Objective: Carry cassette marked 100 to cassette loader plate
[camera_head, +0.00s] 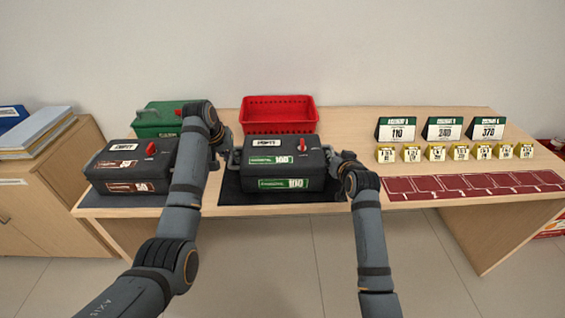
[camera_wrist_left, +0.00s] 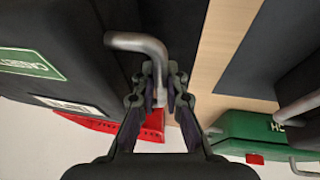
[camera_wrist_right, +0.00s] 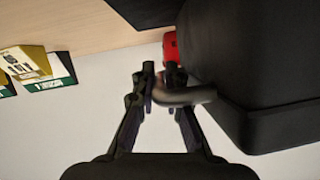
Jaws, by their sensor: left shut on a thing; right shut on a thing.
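The cassette marked 100 (camera_head: 278,167) is a black box with green labels and a red knob, in the middle of the head view. It sits level on or just over a dark mat (camera_head: 230,193); I cannot tell whether a gap exists beneath it. My left gripper (camera_head: 229,157) is shut on the grey handle (camera_wrist_left: 138,41) at its left side. My right gripper (camera_head: 339,160) is shut on the grey handle (camera_wrist_right: 188,97) at its right side. I cannot tell which dark surface is the cassette loader plate.
Another black cassette (camera_head: 131,166) with brown labels stands on a dark mat at left. A green box (camera_head: 158,122) and a red basket (camera_head: 280,112) stand behind. Number cards (camera_head: 442,129), yellow tags (camera_head: 435,153) and red mats (camera_head: 470,186) occupy the right.

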